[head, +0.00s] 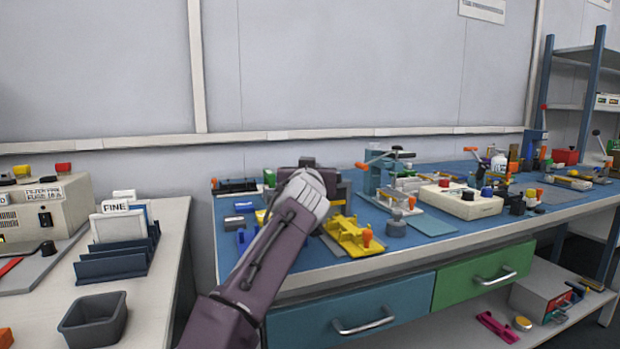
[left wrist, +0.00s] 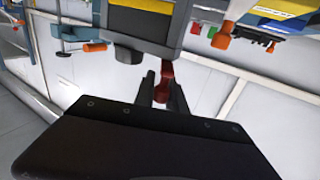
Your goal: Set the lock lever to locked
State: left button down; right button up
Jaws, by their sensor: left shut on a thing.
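In the left wrist view, a red lever (left wrist: 166,72) sticks out from the edge of a grey block (left wrist: 142,42) with a yellow panel. My left gripper (left wrist: 163,92) has its two dark fingers on either side of the lever and is shut on it. Which end of its travel the lever is at, I cannot tell. In the head view my left arm reaches over the left part of the blue bench (head: 433,222), and its wrist hides the lever and the fingers. My right gripper is in neither view.
A white control box (head: 460,203) is further right. A grey bin (head: 93,322) is at left.

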pick_arm(q)
jog(key=shift+f+n+y, duration=0.15)
jog(key=shift+n+y, duration=0.35)
jog(key=shift+y, duration=0.2)
jog(key=c, duration=1.4)
grip_release()
jog(key=shift+o, duration=0.2)
jog(key=shift+s, duration=0.25)
jog(key=s+b, duration=0.5)
jog(key=s, duration=0.3)
jog(key=shift+s, duration=0.35)
jog(key=shift+a, duration=0.1)
